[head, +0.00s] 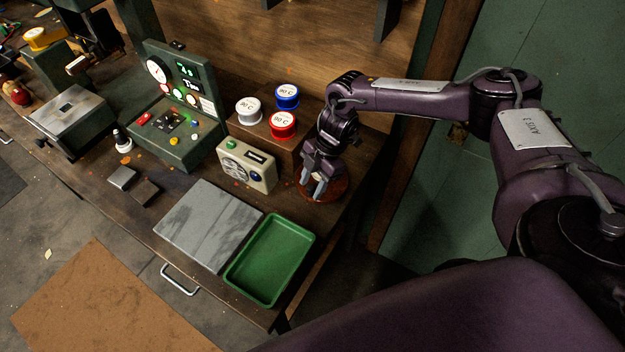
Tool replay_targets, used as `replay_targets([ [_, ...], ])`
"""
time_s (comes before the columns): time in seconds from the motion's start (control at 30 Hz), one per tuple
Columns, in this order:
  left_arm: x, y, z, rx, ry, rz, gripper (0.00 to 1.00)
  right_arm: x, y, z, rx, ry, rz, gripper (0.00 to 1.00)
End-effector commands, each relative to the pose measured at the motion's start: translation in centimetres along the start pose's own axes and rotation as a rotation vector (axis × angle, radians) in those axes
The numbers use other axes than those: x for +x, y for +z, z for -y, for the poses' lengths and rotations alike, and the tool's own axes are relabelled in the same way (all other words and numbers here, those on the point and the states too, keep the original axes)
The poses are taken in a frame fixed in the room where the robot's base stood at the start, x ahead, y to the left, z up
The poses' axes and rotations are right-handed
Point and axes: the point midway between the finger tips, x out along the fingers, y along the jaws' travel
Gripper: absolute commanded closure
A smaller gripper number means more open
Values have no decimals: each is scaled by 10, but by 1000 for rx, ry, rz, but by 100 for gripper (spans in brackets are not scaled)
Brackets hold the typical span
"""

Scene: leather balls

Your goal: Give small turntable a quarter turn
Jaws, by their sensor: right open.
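The small turntable (336,190) is a round reddish-brown disc on the right end of the workbench, beside the cream radio-like box. My right gripper (314,192) points down over it with its fingers apart, at or just above the disc. Something between or behind the fingers is hard to make out, and the gripper hides much of the disc. I cannot tell whether the fingers touch it. My left gripper is not in view.
The cream box (246,168) stands close left of my right gripper. A wooden block (255,139) behind it bears white, blue and red labelled spools. A green tray (270,260) and a grey slab (208,224) lie in front. A green control panel (177,140) stands further left.

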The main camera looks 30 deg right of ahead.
Motion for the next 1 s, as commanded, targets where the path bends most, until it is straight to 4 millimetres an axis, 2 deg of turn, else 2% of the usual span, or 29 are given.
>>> replay_targets([
  [0.17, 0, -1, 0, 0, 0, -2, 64, 0, 0, 0, 0, 1, 0, 58],
  [0.5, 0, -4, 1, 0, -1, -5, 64, 0, 0, 0, -1, 1, 0, 100],
  [0.77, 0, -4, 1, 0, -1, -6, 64, 0, 0, 0, -1, 1, 0, 100],
  [1.0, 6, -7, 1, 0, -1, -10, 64, -4, 12, 0, -7, 1, 0, 100],
])
